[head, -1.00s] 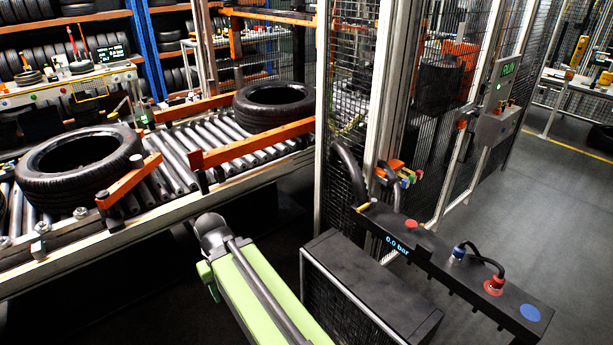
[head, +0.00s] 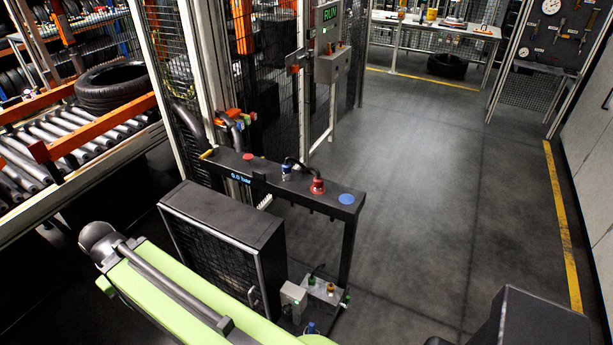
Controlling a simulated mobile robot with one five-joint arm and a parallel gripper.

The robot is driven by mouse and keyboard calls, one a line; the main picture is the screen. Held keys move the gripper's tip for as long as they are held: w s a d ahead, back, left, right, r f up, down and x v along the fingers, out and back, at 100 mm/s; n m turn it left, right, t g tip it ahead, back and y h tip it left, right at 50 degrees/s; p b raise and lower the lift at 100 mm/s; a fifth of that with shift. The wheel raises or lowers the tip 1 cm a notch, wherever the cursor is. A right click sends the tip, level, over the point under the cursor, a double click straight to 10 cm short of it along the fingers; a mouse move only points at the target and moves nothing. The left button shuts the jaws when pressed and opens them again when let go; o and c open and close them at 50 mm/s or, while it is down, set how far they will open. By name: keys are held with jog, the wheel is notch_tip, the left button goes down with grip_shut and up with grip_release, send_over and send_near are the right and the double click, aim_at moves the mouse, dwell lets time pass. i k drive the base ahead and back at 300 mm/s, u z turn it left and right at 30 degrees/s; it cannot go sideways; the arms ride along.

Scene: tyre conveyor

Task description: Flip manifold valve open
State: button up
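The manifold is a long black bar (head: 262,172) on a stand, left of centre in the head view. Its blue display (head: 241,179) reads 0.0 bar. A small yellow lever-like piece (head: 207,153) sticks out at its left end; I cannot tell its exact position. On top are a red button (head: 249,156), a blue-collared fitting (head: 287,171) with a black hose, a red fitting (head: 317,186) and a blue disc (head: 346,199). My green arm link lies lower left, in front of the manifold. My gripper is not in view.
A black mesh-sided cabinet (head: 225,236) stands before the manifold. A small fitting block (head: 322,289) sits low beside it. Mesh fencing and a control box (head: 332,66) reading RUN stand behind. The tyre conveyor (head: 84,155) is at left. Open floor (head: 450,190) lies to the right.

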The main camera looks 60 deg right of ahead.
aim_at(216, 147)
jog(key=z, duration=0.9)
jog(key=k, duration=0.1)
jog(key=u, duration=2.65)
jog(key=i, duration=1.1)
jog(key=z, duration=1.9)
jog(key=k, duration=0.05)
jog(key=z, duration=2.1)
jog(key=i, duration=1)
jog(key=z, duration=0.05)
